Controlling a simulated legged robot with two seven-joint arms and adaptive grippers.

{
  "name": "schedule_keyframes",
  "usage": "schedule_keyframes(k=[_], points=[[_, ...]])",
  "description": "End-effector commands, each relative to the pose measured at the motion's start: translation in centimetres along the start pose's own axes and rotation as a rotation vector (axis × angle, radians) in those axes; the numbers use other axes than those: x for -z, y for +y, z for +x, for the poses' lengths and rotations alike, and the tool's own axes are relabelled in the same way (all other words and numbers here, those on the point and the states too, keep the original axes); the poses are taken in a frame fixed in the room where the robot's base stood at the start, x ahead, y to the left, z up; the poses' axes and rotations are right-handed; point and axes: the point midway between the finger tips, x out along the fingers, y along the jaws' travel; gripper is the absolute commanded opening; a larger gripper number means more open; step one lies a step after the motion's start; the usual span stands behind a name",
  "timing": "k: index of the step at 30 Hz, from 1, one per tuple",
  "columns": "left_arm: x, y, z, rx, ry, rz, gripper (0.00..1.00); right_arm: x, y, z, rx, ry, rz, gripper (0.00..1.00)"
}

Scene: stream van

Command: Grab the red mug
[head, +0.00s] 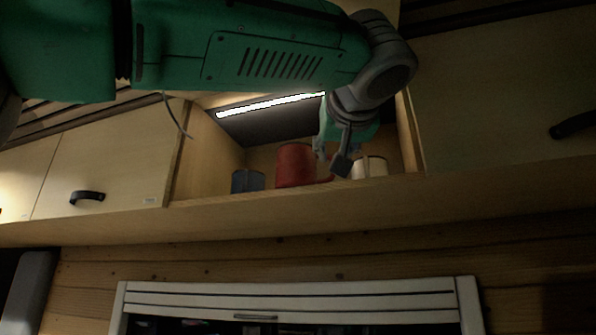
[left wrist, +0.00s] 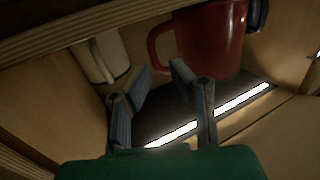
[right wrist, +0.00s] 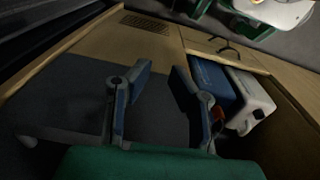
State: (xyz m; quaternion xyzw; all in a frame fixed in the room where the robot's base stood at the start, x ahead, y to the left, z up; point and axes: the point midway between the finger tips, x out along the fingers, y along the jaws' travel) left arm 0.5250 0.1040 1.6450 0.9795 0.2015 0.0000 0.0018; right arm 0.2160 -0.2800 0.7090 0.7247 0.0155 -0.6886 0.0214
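The red mug (head: 296,165) stands on the open cupboard shelf, between a blue-grey mug and a cream mug. In the left wrist view the red mug (left wrist: 212,42) appears at the top, its handle pointing left toward my fingers. My left gripper (head: 335,165) is at the shelf opening, just right of the red mug, near its handle. In the left wrist view the left gripper (left wrist: 158,82) is open with nothing between its fingers. My right gripper (right wrist: 160,80) shows in its own wrist view, open and empty, away from the mugs. It is not visible in the head view.
The blue-grey mug (head: 248,181) is left of the red one, and the cream mug (head: 370,167) is right, close to my left gripper. The shelf's front edge (head: 230,205) and side walls bound the opening. A blue box (right wrist: 215,82) and a white container (right wrist: 250,103) lie below right.

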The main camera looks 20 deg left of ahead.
Motion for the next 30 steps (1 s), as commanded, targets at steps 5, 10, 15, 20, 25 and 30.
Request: schedule_keyframes(k=[5, 10, 15, 20, 25, 30], points=[[0.0, 0.2, 1.6, 0.003, -0.001, 0.005, 0.18, 0.1, 0.0, -1.5, 0.0, 0.0, 0.0, 0.18], [-0.4, 0.3, 4.5, 0.0, -0.005, 0.0, 0.18, 0.1, 0.0, -2.6, -0.001, 0.0, 0.001, 0.18], [-0.4, 0.0, 5.3, 0.0, 0.0, -0.001, 0.18, 0.1, 0.0, -2.6, 0.0, 0.0, 0.001, 0.18], [-0.4, 0.2, 5.1, 0.0, 0.001, 0.0, 0.04, 0.1, 0.0, -2.5, 0.0, 0.0, 0.001, 0.18], [-0.4, 0.3, 5.1, 0.0, 0.001, 0.001, 0.0, 0.1, 0.0, -2.5, 0.0, 0.0, 0.001, 0.18], [-0.4, 0.3, 5.1, 0.0, 0.001, 0.001, 0.0, 0.1, 0.0, -2.6, 0.0, 0.0, 0.001, 0.18]])
